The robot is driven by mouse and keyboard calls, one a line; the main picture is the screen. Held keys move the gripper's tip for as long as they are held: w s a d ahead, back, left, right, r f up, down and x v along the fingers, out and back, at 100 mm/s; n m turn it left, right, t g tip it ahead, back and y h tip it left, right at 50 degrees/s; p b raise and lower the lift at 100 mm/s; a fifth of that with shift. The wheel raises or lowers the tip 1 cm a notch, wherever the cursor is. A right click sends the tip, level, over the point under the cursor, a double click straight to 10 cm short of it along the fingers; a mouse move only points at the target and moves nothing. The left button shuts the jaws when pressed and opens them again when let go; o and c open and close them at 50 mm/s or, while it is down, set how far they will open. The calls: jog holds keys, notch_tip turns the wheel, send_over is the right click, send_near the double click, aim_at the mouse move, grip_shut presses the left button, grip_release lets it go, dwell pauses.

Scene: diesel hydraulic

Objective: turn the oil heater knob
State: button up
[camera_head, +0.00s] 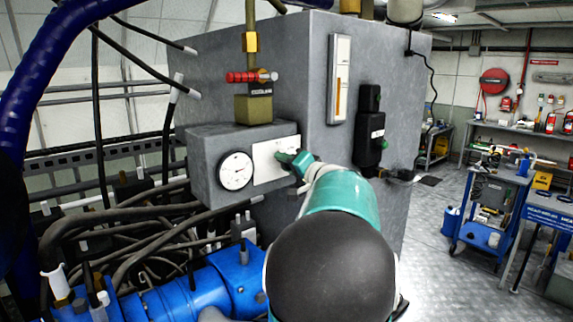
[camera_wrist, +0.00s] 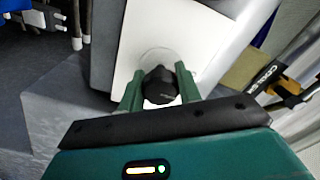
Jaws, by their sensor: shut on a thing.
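The oil heater knob (camera_wrist: 160,86) is a small black round knob on a white plate (camera_wrist: 207,38). In the wrist view it sits between the two green fingers of my gripper (camera_wrist: 158,88), which is shut on it. In the head view my gripper (camera_head: 293,160) reaches the white plate (camera_head: 268,163) on the front of a grey box beside a round dial gauge (camera_head: 236,171). There my gripper and arm hide the knob. The plate's markings are too small to read.
A large grey tank (camera_head: 300,60) stands behind the box. A red-handled valve (camera_head: 252,77) is above it, and a black switch unit (camera_head: 370,130) is to the right. Hoses and a blue pump (camera_head: 205,292) lie below left. Open floor (camera_head: 450,250) lies to the right, before a blue cart (camera_head: 490,215).

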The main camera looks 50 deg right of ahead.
dwell(0.4)
jog(key=o, duration=1)
jog(key=shift+s, duration=0.1)
jog(key=v, duration=1.3)
jog(key=shift+s, duration=0.3)
jog(key=shift+a, duration=0.1)
